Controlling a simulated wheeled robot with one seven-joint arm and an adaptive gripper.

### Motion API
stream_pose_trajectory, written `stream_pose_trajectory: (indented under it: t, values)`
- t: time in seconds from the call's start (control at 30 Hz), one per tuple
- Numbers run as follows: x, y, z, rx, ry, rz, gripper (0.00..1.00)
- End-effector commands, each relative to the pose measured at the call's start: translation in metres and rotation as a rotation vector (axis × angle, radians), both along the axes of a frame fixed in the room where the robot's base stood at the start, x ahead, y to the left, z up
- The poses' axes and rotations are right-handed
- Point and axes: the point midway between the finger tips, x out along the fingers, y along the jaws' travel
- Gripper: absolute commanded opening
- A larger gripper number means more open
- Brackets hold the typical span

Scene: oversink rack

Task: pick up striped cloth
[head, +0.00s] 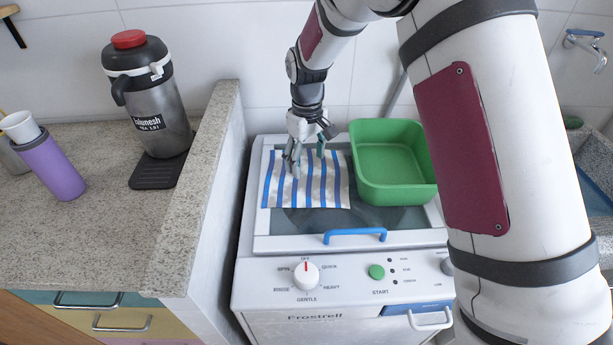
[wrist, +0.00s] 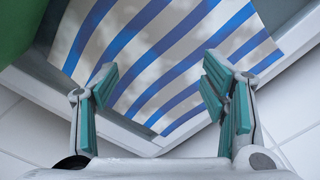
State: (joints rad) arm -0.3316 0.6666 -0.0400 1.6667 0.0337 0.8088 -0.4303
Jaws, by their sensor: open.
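The striped cloth (head: 307,192), white with blue stripes, lies flat on the lid of the white washing machine. It fills the middle of the wrist view (wrist: 160,50). My gripper (head: 308,160) is over the back part of the cloth, pointing down. The fingers hold nothing. I cannot tell whether the fingertips touch the cloth.
A green tub (head: 393,185) stands on the lid right beside the cloth. A blue lid handle (head: 355,236) is at the front. A raised stone-topped wall (head: 190,190) is to the left, with a jug (head: 150,100) and a purple cup (head: 52,170) on the counter beyond.

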Motion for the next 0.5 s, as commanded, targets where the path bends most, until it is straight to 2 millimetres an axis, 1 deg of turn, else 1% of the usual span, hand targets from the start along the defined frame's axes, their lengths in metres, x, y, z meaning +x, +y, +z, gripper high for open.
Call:
stream_pose_trajectory:
  t: [0.03,0.2,0.33,0.5]
  values:
    - [0.001,0.0,-0.008,0.0,0.001,0.0,0.67]
    - [0.0,0.0,-0.023,0.0,0.001,0.0,0.67]
    - [0.0,0.0,-0.029,0.0,0.001,0.0,0.67]
    - [0.0,0.0,-0.031,0.0,0.0,-0.001,0.67]
